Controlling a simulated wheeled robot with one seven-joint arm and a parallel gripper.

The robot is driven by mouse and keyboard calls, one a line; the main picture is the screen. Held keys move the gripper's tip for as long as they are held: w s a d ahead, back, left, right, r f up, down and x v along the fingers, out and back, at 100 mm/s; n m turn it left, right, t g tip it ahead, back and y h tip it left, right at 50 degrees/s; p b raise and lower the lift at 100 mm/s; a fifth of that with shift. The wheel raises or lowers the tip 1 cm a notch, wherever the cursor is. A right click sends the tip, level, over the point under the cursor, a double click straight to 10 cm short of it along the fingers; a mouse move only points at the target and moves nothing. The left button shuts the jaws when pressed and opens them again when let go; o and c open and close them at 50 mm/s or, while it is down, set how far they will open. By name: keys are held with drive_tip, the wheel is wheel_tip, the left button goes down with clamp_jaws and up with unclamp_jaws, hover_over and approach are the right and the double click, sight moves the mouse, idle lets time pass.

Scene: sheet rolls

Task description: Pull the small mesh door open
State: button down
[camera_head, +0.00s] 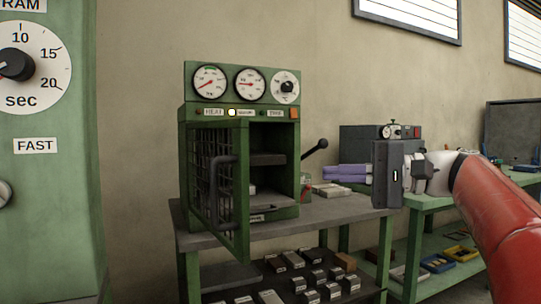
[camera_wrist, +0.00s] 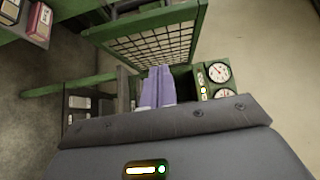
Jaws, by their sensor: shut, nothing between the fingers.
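The small mesh door (camera_head: 213,180) is on the front left of a green cabinet (camera_head: 290,112). It stands swung well out, and the dark shelved inside shows to its right. A grey bar handle (camera_head: 220,195) is on the door. In the wrist view the mesh door (camera_wrist: 150,45) shows beyond the fingers. My gripper (camera_head: 328,172) is to the right of the cabinet, its lilac fingers pointing left and apart from the door and handle. The fingers (camera_wrist: 156,75) are together and empty.
The cabinet stands on a grey-topped table (camera_head: 340,208) with metal blocks on its lower shelf. A black-knobbed lever (camera_head: 315,149) sticks out at its right. A green bench (camera_head: 440,200) is at the right, a green machine (camera_head: 50,200) at the left.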

drive_tip(key=s+x, duration=0.2)
drive_tip(key=x, duration=1)
drive_tip(key=shift+s+a+r, duration=0.4)
drive_tip(key=shift+s+a, duration=0.05)
drive_tip(key=shift+s, duration=0.1)
